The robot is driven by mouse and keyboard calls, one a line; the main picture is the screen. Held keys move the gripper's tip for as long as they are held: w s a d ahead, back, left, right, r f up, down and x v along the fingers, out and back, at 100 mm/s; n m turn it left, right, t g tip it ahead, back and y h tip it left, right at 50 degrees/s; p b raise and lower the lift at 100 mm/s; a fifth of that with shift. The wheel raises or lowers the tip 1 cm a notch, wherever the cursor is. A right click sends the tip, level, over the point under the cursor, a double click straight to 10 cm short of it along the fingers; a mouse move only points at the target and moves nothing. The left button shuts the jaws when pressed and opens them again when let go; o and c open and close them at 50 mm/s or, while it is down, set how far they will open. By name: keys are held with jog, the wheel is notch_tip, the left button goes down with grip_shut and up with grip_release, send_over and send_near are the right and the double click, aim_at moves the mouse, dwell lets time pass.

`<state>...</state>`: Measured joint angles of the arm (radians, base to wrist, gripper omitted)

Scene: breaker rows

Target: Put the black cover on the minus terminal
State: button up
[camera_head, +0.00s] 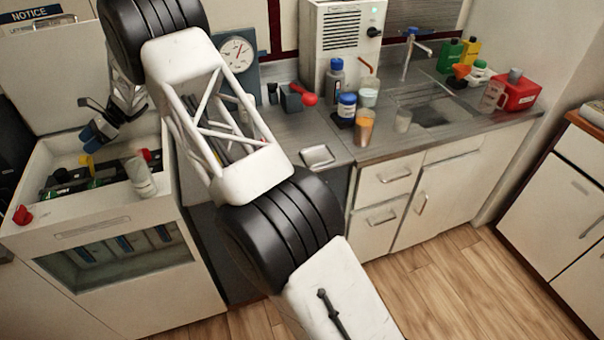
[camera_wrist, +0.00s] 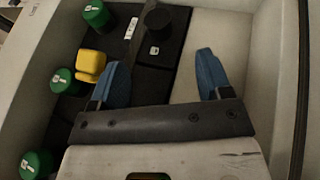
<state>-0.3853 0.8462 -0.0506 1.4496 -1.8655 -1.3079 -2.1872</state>
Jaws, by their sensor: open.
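In the wrist view a black round cap (camera_wrist: 158,19), which looks like the black cover, stands upright on a dark block (camera_wrist: 152,82). A small pale label lies just beside it, its mark too small to read. No bare minus terminal can be made out; I cannot tell whether one is under the cap. My gripper (camera_wrist: 163,72) is open, with its blue fingers apart and nothing between them. The cap lies ahead of the fingertips, apart from them. In the head view my gripper (camera_head: 97,133) hangs over the open bay of the white cabinet (camera_head: 110,232).
A yellow piece (camera_wrist: 90,64) sits close to my left finger, and green caps (camera_wrist: 63,80) line the bay's left side. The pale bay wall (camera_wrist: 270,60) is right of my right finger. A red piece (camera_head: 22,215) lies on the cabinet's front rim; a pale cylinder (camera_head: 141,177) stands in the bay.

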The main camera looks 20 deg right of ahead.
jog(key=w+d+r+m+t, duration=0.1)
jog(key=d+r+m+t, duration=0.6)
jog(key=r, duration=0.4)
jog(key=w+d+r+m+t, duration=0.1)
jog(key=d+r+m+t, duration=0.4)
jog(key=d+r+m, duration=0.5)
jog(key=s+d+r+m+t+h, duration=0.35)
jog(key=s+d+r+m, duration=0.2)
jog(key=d+m, duration=0.35)
jog(key=s+d+r+m+t+h, duration=0.2)
jog(key=s+d+r+m+h, duration=0.4)
jog(key=d, duration=0.6)
jog(key=s+d+f+m+g+h, duration=0.1)
jog(key=s+d+m+g+h, duration=0.1)
jog(key=s+d+m, duration=0.8)
jog(key=s+d+f+m+g+h, duration=0.25)
jog(key=s+d+m, duration=0.25)
jog(key=s, duration=1)
jog(key=s+f+m+g, duration=0.2)
jog(key=s+m, duration=0.1)
jog(key=s, duration=0.6)
jog(key=s+d+f+m+g, duration=0.1)
jog(key=s+f+m+g, duration=0.1)
jog(key=s, duration=0.7)
jog(key=s+d+f+m+g+y, duration=0.1)
jog(key=s+f+m, duration=0.3)
jog(key=s, duration=0.5)
jog(key=shift+s+m+g, duration=0.15)
jog(key=shift+m+g, duration=0.25)
jog(key=shift+m, duration=0.7)
